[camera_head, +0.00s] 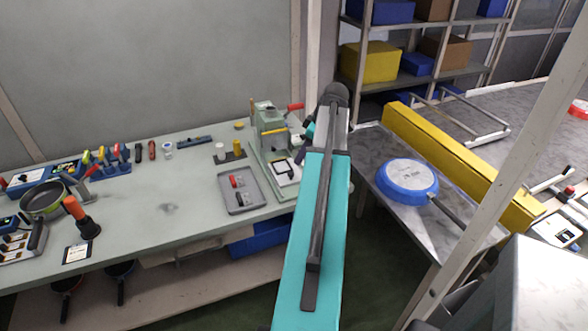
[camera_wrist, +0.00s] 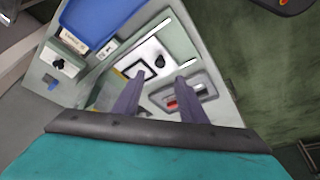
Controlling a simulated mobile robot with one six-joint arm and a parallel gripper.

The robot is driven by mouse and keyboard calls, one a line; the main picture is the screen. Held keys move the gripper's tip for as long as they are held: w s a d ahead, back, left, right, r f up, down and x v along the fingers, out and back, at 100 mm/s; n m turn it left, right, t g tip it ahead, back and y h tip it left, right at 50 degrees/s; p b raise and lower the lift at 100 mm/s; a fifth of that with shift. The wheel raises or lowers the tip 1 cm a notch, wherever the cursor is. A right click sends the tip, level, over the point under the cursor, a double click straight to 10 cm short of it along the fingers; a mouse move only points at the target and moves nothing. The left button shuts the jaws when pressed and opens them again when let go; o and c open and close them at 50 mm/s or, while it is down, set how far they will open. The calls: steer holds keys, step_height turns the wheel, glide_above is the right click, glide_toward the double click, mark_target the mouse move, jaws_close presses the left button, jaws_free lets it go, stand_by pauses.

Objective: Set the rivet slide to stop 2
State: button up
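The press-like fixture (camera_head: 268,125) stands at the right end of the bench, with a red-tipped lever and a white plate (camera_head: 288,172) in front. In the wrist view the white plate (camera_wrist: 140,52) carries a black-framed card and a small dark knob (camera_wrist: 160,61). I cannot tell for sure which part is the rivet slide, or its stop. My gripper (camera_wrist: 158,84) shows two dark purple fingers, apart, with nothing visible between them, pointing at the fixture. I see no contact. In the head view my arm hides most of the gripper.
A grey tray (camera_head: 258,202) with red and dark pieces lies left of the fixture. A small stand with a yellow cylinder (camera_head: 237,148) is behind it. A blue pan (camera_head: 407,177) sits on the metal table at right, beside a long yellow beam (camera_head: 465,165). The bench's middle is mostly clear.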

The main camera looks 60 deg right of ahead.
mark_target(291, 173)
steer(key=shift+p+x, duration=1.15)
steer(key=shift+x, duration=3.55)
jaws_close()
